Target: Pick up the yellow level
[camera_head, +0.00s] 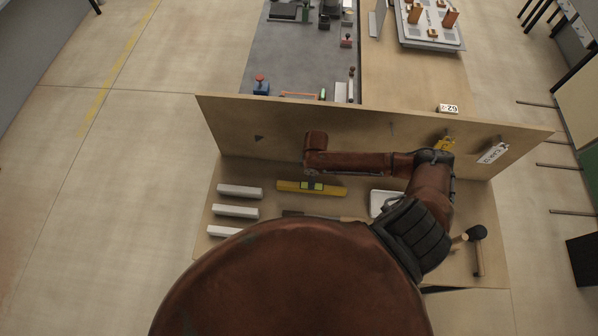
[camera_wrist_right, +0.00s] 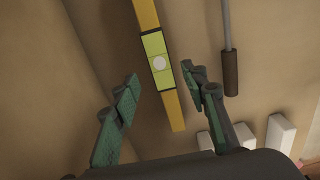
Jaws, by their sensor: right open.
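The yellow level (camera_head: 328,190) lies flat on the wooden table near the foot of the upright board in the head view. It has a bright green-yellow middle section. In the right wrist view, the level (camera_wrist_right: 171,105) runs lengthwise between the fingers of my right gripper (camera_wrist_right: 160,74). The gripper is open, with one green-padded finger on each side and the jaws empty. How high the fingers are above the level is hard to tell. In the head view the right gripper cannot be made out. My left gripper is in neither view.
Three white bars (camera_head: 236,212) lie left of the level. A long tool with a brown handle (camera_wrist_right: 230,74) lies alongside the level. A white tray (camera_head: 377,204) and a hammer (camera_head: 478,256) are to the right. The upright board (camera_head: 275,125) stands close behind the level.

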